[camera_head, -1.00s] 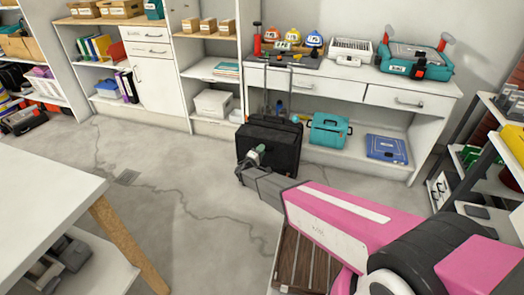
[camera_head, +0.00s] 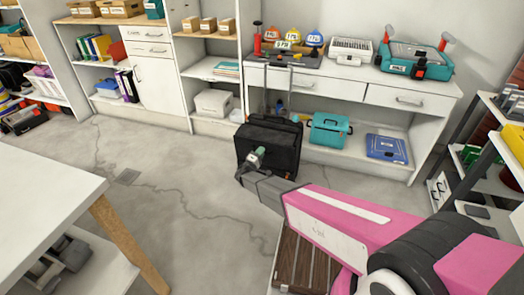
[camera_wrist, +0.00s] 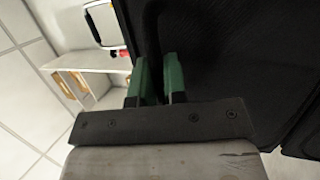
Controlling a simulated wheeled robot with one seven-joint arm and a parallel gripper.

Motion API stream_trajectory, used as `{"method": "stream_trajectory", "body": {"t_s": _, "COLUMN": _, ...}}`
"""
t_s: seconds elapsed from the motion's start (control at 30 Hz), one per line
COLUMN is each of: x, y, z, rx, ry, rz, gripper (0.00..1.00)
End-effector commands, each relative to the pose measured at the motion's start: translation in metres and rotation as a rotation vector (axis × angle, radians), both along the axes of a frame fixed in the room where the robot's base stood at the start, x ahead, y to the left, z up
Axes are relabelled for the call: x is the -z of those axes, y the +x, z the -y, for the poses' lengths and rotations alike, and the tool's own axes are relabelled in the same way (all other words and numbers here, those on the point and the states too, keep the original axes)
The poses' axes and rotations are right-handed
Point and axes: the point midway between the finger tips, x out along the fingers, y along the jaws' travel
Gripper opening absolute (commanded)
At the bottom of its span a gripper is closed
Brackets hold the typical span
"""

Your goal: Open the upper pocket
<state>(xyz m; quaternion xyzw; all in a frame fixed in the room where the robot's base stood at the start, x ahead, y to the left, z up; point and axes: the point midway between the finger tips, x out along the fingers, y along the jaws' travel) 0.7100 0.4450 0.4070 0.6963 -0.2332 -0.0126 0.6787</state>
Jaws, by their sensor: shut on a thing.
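A black suitcase (camera_head: 282,148) with a raised pull handle stands upright on the floor in front of the white desk. My gripper (camera_head: 257,156) is at the left part of its front, near the upper pocket. In the wrist view, the gripper's two green fingers (camera_wrist: 160,78) are close together against the dark fabric of the suitcase (camera_wrist: 235,55). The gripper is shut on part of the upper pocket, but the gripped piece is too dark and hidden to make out. I cannot tell how far the pocket stands open.
A teal toolbox (camera_head: 329,130) and a blue case (camera_head: 386,148) sit on the desk's low shelf, right of the suitcase. A white table (camera_head: 45,195) is at the left. A wooden slatted crate (camera_head: 300,265) is below my arm. The floor between is clear.

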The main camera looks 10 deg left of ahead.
Motion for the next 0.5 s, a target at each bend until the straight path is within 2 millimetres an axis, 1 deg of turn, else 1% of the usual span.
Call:
{"method": "stream_trajectory", "body": {"t_s": 0.03, "x": 0.005, "y": -0.005, "z": -0.001, "rx": 0.0, "ry": -0.004, "rz": 0.028, "gripper": 0.0}}
{"method": "stream_trajectory", "body": {"t_s": 0.33, "x": 0.023, "y": -0.036, "z": -0.005, "rx": 0.0, "ry": -0.025, "rz": 0.253, "gripper": 0.0}}
{"method": "stream_trajectory", "body": {"t_s": 0.5, "x": 0.031, "y": -0.051, "z": -0.005, "rx": 0.0, "ry": -0.025, "rz": 0.249, "gripper": 0.0}}
